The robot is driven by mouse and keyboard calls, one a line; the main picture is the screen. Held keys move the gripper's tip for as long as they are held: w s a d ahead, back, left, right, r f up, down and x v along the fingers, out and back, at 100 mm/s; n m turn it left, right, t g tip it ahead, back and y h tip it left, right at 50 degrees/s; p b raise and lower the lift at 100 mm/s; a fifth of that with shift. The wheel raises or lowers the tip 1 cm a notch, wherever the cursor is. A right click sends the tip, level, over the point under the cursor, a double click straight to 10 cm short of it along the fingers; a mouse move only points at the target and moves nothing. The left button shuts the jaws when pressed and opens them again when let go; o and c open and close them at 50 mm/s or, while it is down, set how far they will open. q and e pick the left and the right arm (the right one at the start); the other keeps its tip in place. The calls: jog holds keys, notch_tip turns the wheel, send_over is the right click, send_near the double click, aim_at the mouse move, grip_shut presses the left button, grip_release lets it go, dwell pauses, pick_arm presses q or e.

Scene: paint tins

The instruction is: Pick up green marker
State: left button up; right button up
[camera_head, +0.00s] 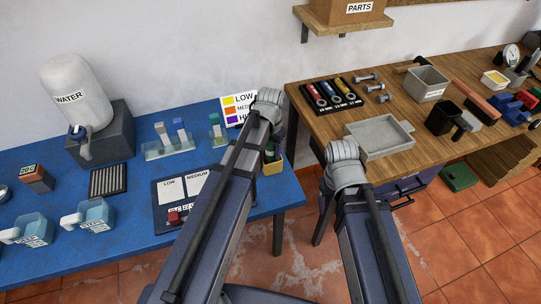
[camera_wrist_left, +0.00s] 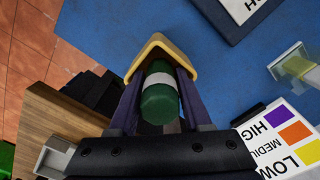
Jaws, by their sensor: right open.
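The green marker (camera_wrist_left: 160,95) has a white band and stands in a yellow holder (camera_wrist_left: 152,50). In the left wrist view it lies between the two fingers of my left gripper (camera_wrist_left: 160,85), close to both; whether they press on it cannot be told. In the head view, my left gripper (camera_head: 272,148) points down at the yellow holder (camera_head: 272,167) by the blue table's right edge, and its arm hides part of the marker. My right gripper (camera_head: 327,200) is empty, low in front of the wooden bench, and mostly hidden by its own arm.
The blue table (camera_head: 130,185) also bears a clear rack (camera_head: 168,148), a green-topped item (camera_head: 216,130), a LOW/MEDIUM sorting board (camera_head: 170,203), a colour-coded sign (camera_head: 238,106) and a water tank (camera_head: 75,92). The wooden bench (camera_head: 310,115) holds a grey tray (camera_head: 380,138) and tools.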

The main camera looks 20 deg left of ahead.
pick_arm(q)
grip_shut()
dwell(0.4)
notch_tip(320, 180, up, 10)
jog(key=p, duration=1)
